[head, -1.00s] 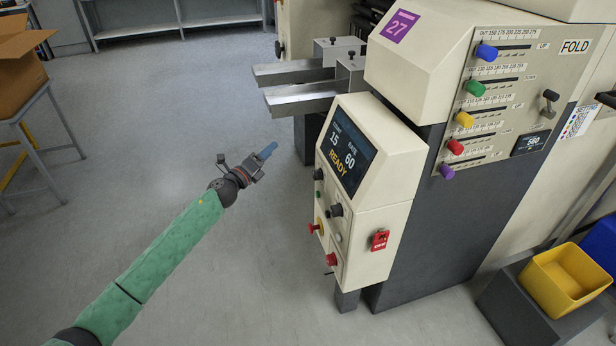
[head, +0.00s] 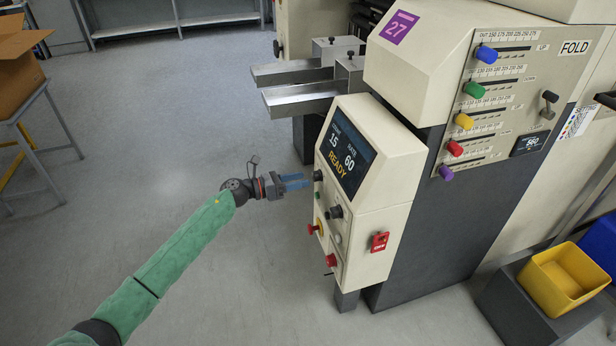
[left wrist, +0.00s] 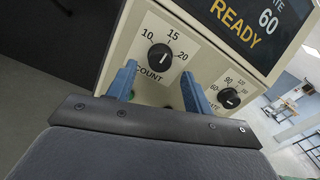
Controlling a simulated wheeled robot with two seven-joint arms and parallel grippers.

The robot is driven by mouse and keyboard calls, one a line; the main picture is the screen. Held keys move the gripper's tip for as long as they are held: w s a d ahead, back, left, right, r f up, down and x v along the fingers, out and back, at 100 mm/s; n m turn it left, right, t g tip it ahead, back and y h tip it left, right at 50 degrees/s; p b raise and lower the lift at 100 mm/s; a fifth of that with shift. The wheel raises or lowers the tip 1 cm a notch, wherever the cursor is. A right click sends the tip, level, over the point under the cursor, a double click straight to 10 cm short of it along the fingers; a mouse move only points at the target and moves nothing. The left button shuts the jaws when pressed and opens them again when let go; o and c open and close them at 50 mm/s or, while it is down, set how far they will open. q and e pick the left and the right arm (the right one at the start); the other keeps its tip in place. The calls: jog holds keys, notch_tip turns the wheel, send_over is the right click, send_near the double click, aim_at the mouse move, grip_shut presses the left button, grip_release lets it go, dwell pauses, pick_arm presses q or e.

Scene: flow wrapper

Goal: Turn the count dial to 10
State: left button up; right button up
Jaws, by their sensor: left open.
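The black count dial (left wrist: 160,57) is on the cream control panel, with 10, 15 and 20 marked around it. Its white pointer points at about 15. In the head view the count dial (head: 318,175) is a small dark knob below the screen. The screen (head: 347,152) reads 15, rate 60 and READY. My left gripper (head: 304,182) is open and empty, just left of the panel. In the left wrist view its blue fingers (left wrist: 158,78) appear on either side of the count dial; contact cannot be told. My right gripper is not in view.
The black rate dial (left wrist: 229,98) is beside the right finger in the left wrist view. Lower on the panel are red buttons (head: 332,260) and a red lockout tag (head: 380,241). Metal trays (head: 300,94) jut out above.

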aim_at(313, 177)
pick_arm(q)
jog(key=shift+x, duration=1.7)
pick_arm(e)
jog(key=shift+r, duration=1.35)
pick_arm(q)
jog(key=c, duration=1)
jog(key=shift+o, duration=0.2)
jog(key=shift+p, duration=0.3)
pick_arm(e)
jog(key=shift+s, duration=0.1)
